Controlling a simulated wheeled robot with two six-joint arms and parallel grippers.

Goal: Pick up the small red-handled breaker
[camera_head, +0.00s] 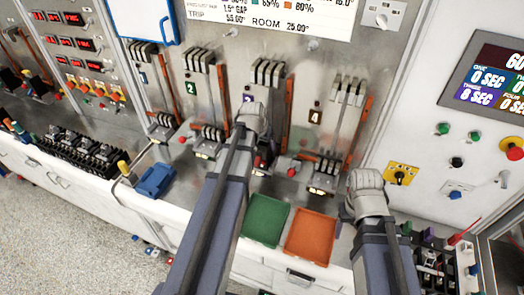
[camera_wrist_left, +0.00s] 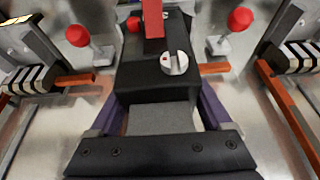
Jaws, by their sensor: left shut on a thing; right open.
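The small breaker (camera_wrist_left: 140,84) is a black block with a red handle (camera_wrist_left: 152,18) and a pale round slotted knob (camera_wrist_left: 175,63) on its face. In the left wrist view, my left gripper (camera_wrist_left: 160,103) has its purple fingers along both sides of the block and is shut on it. In the head view, my left gripper (camera_head: 252,118) is in front of the bay marked 3, and the arm hides much of that area. My right gripper (camera_head: 366,182) is open to the right, in front of the bench edge; its fingertips are hard to make out.
A green tray (camera_head: 264,221) and an orange tray (camera_head: 311,237) lie on the bench front between my arms. A blue tray (camera_head: 155,181) is at left. Red-ball levers (camera_wrist_left: 78,36) flank the breaker. A yellow-plated switch (camera_head: 401,174) is right of my right gripper.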

